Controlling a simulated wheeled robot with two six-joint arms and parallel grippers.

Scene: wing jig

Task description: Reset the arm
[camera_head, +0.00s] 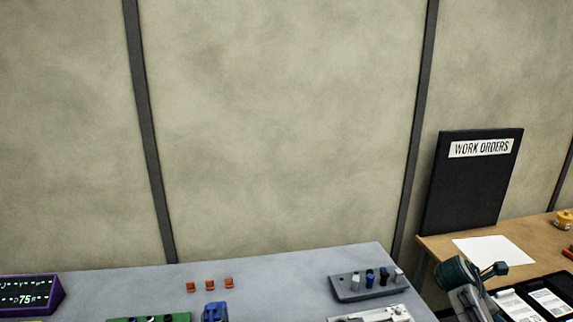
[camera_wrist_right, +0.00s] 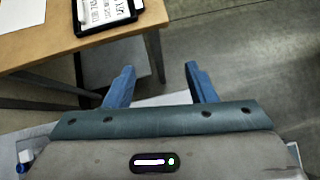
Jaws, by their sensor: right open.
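My right gripper (camera_wrist_right: 159,82) shows in the right wrist view. Its two blue fingers stand wide apart with nothing between them, above the floor beside a wooden desk. In the head view, part of my right arm shows at the lower right, in front of the desk; its fingers cannot be made out there. My left gripper is not in view.
A grey table (camera_head: 270,276) bears orange blocks (camera_head: 191,287), a rack with several pegs (camera_head: 367,285), a purple-framed display (camera_head: 28,297) and a cut-off blue object (camera_head: 214,312).

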